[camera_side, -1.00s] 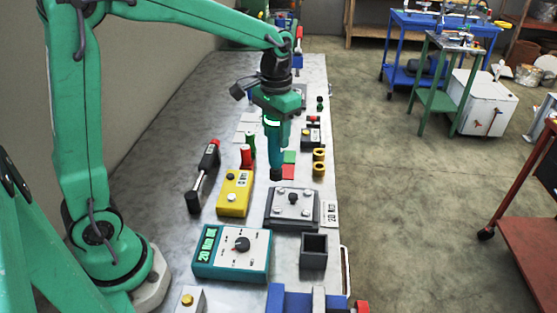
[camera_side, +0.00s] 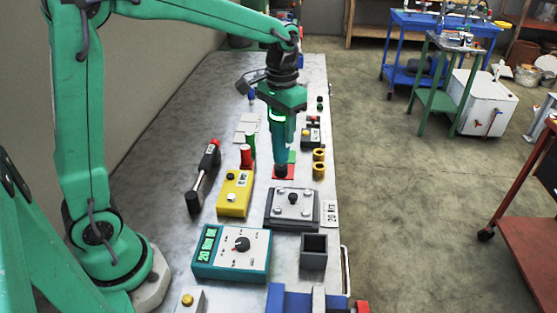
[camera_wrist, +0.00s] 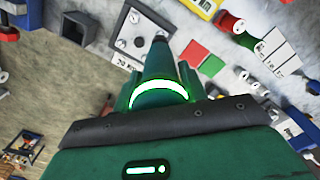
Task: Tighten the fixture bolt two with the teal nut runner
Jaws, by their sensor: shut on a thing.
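My gripper (camera_side: 279,110) is shut on the teal nut runner (camera_side: 280,140), which hangs nearly upright with its dark socket end down. In the side view the socket overlaps the red square, just beyond the grey fixture plate (camera_side: 281,223); I cannot tell how high it is. The fixture plate has a dark centre knob and several bolts near its corners; which is bolt two cannot be told. In the wrist view the runner (camera_wrist: 160,63) points toward the plate (camera_wrist: 126,47) and its ring glows green-white. The runner's tip overlaps the plate's edge there.
A teal controller box (camera_side: 259,264) shows "20 Nm OK". A yellow box (camera_side: 235,196), a black-and-red tool (camera_side: 203,178), an open dark bin (camera_side: 314,252) and yellow rings (camera_side: 319,163) stand around the plate. The red square (camera_side: 291,174) lies flat on the bench.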

